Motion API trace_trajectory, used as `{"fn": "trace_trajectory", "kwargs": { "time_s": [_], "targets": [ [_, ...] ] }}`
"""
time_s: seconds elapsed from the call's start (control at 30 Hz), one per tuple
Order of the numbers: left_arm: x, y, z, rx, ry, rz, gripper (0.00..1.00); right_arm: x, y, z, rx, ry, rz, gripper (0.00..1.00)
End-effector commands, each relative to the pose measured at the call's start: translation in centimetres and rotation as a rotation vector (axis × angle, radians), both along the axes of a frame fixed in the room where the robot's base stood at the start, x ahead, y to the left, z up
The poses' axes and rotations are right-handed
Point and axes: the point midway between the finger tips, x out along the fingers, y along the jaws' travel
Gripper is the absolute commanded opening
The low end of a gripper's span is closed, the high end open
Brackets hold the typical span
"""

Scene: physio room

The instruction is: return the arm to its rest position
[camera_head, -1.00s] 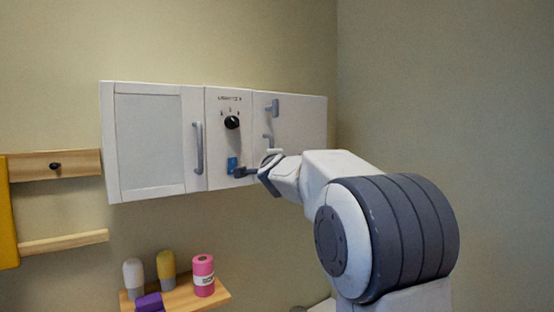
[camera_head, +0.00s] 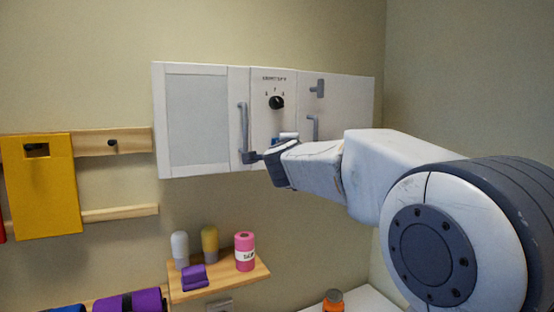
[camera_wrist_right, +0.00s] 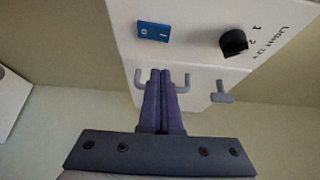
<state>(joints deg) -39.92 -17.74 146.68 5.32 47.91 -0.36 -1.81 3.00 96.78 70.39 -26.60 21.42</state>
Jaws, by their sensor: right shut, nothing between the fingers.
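My right arm comes in from the right in the head view. Its gripper (camera_head: 253,157) is shut and empty in front of the white wall cabinet (camera_head: 193,121), overlapping the lower end of the grey door handle (camera_head: 243,130). The panel's black knob (camera_head: 276,102) also shows in the wrist view (camera_wrist_right: 233,42). The blue rocker switch (camera_wrist_right: 153,32) is partly hidden by my wrist in the head view. My left gripper is not in view.
Below, a wooden shelf (camera_head: 221,282) holds bottles, a pink roll (camera_head: 245,251) and a purple item. A yellow board (camera_head: 42,185) hangs at left. An orange jar (camera_head: 333,300) stands low on a white surface.

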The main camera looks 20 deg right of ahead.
Motion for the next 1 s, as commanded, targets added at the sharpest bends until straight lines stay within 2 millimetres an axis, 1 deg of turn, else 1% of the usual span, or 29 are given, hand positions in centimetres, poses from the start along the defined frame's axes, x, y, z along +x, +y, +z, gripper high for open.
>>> {"fn": "trace_trajectory", "kwargs": {
  "time_s": [0.07, 0.13, 0.17, 0.23, 0.27, 0.37, 0.4, 0.47, 0.5, 0.57, 0.6, 0.67, 0.7, 0.77, 0.8, 0.87, 0.9, 0.93, 0.97, 1.0],
  "targets": [
    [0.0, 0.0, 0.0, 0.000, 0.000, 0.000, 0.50, 0.0, 0.1, 0.0, 0.000, -0.001, 0.001, 0.00],
    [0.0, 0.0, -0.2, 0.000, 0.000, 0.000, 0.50, 0.0, 0.6, -0.4, -0.010, 0.008, 0.016, 0.00],
    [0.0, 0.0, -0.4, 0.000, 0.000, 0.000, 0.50, 0.0, 1.1, -0.7, -0.019, 0.015, 0.032, 0.00],
    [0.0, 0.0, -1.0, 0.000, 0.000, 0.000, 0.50, 0.0, 3.1, -2.2, -0.057, 0.048, 0.094, 0.00],
    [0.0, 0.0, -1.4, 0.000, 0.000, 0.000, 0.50, 0.0, 4.3, -3.1, -0.080, 0.068, 0.133, 0.00],
    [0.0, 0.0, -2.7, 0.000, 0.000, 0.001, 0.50, -0.8, 9.6, -7.0, -0.187, 0.154, 0.304, 0.00],
    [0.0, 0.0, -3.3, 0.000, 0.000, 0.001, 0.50, -1.4, 12.0, -8.9, -0.239, 0.195, 0.385, 0.00],
    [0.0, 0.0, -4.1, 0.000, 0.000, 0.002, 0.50, -2.7, 15.4, -11.9, -0.317, 0.257, 0.505, 0.00],
    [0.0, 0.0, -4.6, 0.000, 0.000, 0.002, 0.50, -3.8, 17.5, -13.9, -0.370, 0.297, 0.583, 0.00],
    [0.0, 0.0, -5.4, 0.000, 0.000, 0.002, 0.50, -5.7, 20.4, -17.0, -0.447, 0.358, 0.699, 0.00],
    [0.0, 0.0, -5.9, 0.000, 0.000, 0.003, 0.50, -7.2, 22.1, -19.1, -0.502, 0.397, 0.775, 0.00],
    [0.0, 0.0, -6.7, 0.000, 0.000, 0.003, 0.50, -9.7, 24.4, -22.3, -0.581, 0.457, 0.889, 0.00],
    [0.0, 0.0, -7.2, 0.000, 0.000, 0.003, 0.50, -11.5, 25.7, -24.5, -0.636, 0.496, 0.964, 0.00],
    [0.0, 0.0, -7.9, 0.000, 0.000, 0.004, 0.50, -14.4, 27.2, -27.8, -0.718, 0.557, 1.076, 0.00],
    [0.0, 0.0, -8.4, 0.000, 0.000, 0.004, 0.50, -16.4, 28.0, -29.9, -0.773, 0.598, 1.151, 0.00],
    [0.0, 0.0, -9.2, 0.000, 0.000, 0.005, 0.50, -19.6, 28.8, -33.1, -0.859, 0.659, 1.260, 0.00],
    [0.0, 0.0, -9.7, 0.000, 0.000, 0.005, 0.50, -21.9, 29.1, -35.3, -0.918, 0.701, 1.335, 0.00],
    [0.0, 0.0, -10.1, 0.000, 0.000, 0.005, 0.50, -23.6, 29.1, -36.8, -0.962, 0.734, 1.389, 0.00],
    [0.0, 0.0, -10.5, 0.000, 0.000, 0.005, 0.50, -25.3, 29.1, -38.4, -1.008, 0.766, 1.444, 0.00],
    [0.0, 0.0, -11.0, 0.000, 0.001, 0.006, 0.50, -27.6, 28.8, -40.4, -1.069, 0.811, 1.515, 0.00]
  ]
}}
